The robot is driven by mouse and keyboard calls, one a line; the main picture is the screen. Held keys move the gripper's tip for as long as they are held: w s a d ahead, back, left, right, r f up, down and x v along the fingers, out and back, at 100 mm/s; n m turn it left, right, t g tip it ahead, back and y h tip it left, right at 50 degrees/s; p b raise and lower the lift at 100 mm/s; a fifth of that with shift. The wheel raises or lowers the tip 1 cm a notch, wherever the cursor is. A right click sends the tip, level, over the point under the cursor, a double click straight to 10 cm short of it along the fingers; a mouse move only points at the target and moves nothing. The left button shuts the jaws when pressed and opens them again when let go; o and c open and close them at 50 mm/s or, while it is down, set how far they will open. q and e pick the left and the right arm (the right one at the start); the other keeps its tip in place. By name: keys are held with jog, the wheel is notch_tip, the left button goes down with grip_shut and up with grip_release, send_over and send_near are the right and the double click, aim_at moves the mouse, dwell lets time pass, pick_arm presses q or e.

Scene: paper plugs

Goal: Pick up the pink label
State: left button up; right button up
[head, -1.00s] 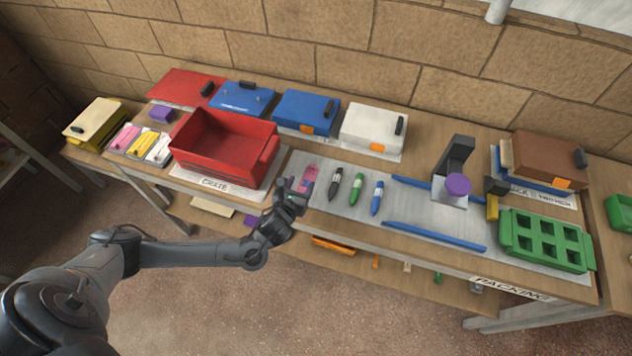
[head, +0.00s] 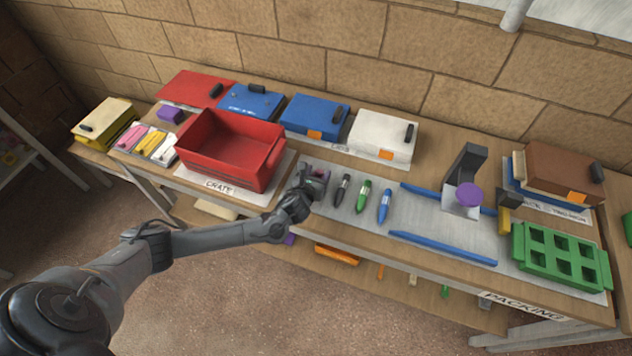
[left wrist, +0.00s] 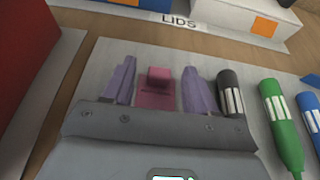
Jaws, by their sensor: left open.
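The pink label (left wrist: 156,98) lies on the grey mat, a flat dark-pink piece with a small raised block at its far end. In the left wrist view it shows between the two purple fingers of my left gripper (left wrist: 160,84), which is open with a gap on each side of the label. In the head view my left gripper (head: 316,178) is over the left end of the mat and hides most of the label. I cannot tell how far the fingertips are above the mat. My right gripper is not in view.
Black (head: 342,188), green (head: 363,196) and blue (head: 384,206) markers lie right of the gripper, the black one close to a finger. A red crate (head: 262,176) stands to the left. Blue rails (head: 442,248) and a green tray (head: 562,256) are farther right.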

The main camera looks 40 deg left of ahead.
pick_arm(q)
jog(key=shift+w+a, duration=0.1)
jog(key=c, duration=0.7)
jog(key=shift+c, duration=0.2)
jog(key=shift+r, duration=0.1)
